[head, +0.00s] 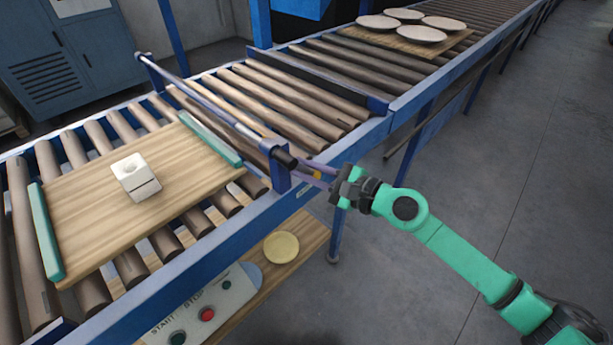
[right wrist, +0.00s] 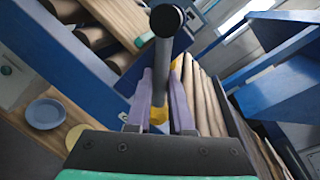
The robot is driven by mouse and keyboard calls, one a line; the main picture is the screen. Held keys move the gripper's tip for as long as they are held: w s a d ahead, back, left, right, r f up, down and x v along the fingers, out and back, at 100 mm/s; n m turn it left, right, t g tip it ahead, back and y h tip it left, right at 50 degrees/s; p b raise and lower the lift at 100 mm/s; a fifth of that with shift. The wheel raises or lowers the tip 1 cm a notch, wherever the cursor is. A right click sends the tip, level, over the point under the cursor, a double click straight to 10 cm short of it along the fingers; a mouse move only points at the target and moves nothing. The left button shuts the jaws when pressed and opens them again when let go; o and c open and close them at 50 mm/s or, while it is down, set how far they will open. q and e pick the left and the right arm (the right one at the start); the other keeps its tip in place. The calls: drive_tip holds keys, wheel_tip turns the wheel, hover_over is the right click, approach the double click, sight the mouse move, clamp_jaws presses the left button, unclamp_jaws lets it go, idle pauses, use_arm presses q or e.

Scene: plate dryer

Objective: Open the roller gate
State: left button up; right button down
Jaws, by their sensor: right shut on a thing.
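The roller gate is a grey bar (head: 213,107) lying across the conveyor between blue posts at the far and near rails. Its black-capped end (head: 284,158) is at the near rail. In the right wrist view a grey rod (right wrist: 163,62) with a black cap stands between my purple fingers. My right gripper (head: 312,174) is at the near rail beside this end, shut on the gate's rod; it also shows in the right wrist view (right wrist: 161,88). A yellow part shows behind the fingers, partly hidden. My left gripper is not in view.
A wooden tray (head: 85,208) with teal edges and a white block (head: 136,176) sits on the rollers left of the gate. Another board (head: 400,43) with several plates (head: 414,34) lies beyond. A button panel (head: 200,308) is below. The floor at right is clear.

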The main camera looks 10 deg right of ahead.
drive_tip(key=n, duration=0.1)
drive_tip(key=d+r+n, duration=0.1)
drive_tip(key=shift+w+r+n+h, duration=0.25)
drive_tip(key=shift+w+n+h, duration=0.05)
drive_tip(key=shift+w+h, duration=0.1)
drive_tip(key=n, duration=0.1)
drive_tip(key=r+n, duration=0.1)
drive_tip(key=shift+w+d+r+n+t+h, duration=0.25)
drive_tip(key=shift+d+r+n+t+h, duration=0.05)
drive_tip(key=shift+r+n, duration=0.1)
drive_tip(key=shift+w+d+r+n+h+b, duration=0.15)
drive_tip(key=shift+r+n, duration=0.25)
drive_tip(key=shift+n, duration=0.4)
drive_tip(key=shift+s+a+r+n+h+b, duration=0.1)
drive_tip(key=shift+r+n+h+b, duration=0.25)
drive_tip(key=shift+n, duration=0.45)
drive_tip(key=shift+r, duration=0.1)
drive_tip(key=c, duration=0.8)
unclamp_jaws()
